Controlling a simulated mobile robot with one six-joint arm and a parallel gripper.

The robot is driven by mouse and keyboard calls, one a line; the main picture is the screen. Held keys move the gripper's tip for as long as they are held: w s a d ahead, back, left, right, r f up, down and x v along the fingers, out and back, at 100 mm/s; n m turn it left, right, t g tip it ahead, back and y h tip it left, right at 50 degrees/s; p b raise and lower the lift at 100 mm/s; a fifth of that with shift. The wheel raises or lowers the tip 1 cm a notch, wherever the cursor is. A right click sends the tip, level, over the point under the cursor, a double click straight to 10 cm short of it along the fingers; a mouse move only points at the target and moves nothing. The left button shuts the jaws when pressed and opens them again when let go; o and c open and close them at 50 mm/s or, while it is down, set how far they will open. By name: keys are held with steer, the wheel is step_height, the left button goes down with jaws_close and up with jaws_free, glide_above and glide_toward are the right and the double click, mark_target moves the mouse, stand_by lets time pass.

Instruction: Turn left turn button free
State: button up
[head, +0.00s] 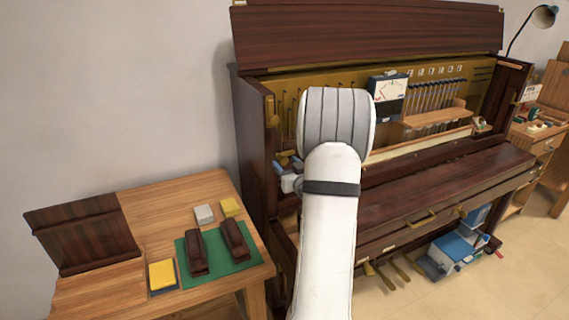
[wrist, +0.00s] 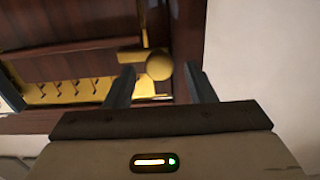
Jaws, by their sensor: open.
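The left turn button (wrist: 158,66) is a brass piece with a rounded end and a flat bar reaching left, seen against dark red-brown wood in the wrist view. My gripper (wrist: 159,70) is open, with one finger on either side of the rounded end. Gaps show beside it, and I cannot tell whether either finger touches it. In the head view my gripper (head: 284,172) is at the left end of the open piano (head: 450,180), partly hidden by my white arm. Small brass parts show by the fingers there.
A wooden side table (head: 150,190) stands left of the piano, with a green mat (head: 217,268) and dark blocks. A meter (head: 388,88) stands inside the piano. A blue and white toolbox (head: 455,252) sits under the keyboard. A pale wall (wrist: 260,60) lies right in the wrist view.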

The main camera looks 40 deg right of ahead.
steer(key=shift+w+d, duration=0.15)
steer(key=shift+w, duration=0.25)
steer(key=shift+c, duration=0.4)
